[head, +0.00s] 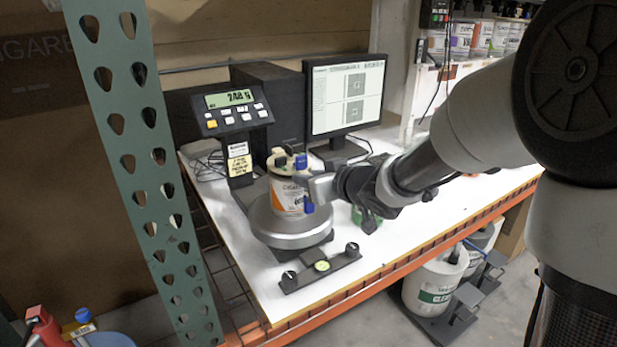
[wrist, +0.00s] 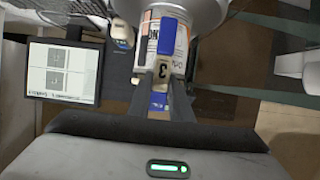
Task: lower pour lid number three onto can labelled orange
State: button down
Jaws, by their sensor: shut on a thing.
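The can (head: 288,197) with a white and orange label stands upright on the round plate of a scale. It also shows in the wrist view (wrist: 152,28), where its label is only partly readable. The pour lid (head: 281,160) is cream with blue parts and sits at the can's top. In the wrist view the lid's tag (wrist: 163,70) reads 3. My gripper (head: 312,188) is at the can's right side, shut on the lid. Its fingers also show in the wrist view (wrist: 160,88). I cannot tell whether the lid is fully seated on the rim.
The scale's plate (head: 268,230) carries the can; its display (head: 232,98) stands behind left. A monitor (head: 345,97) stands at the back. A black bar with knobs (head: 320,267) lies in front. A green perforated post (head: 130,130) rises at left.

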jog(key=shift+f+b, duration=0.35)
jog(key=shift+f, duration=0.2)
dwell(0.5)
jog(key=c, duration=1.5)
grip_release()
jog(key=shift+c, duration=0.2)
jog(key=p+v, duration=0.5)
jog(key=v, duration=1.2)
jog(key=shift+s, duration=0.2)
jog(key=shift+d+r, duration=0.1)
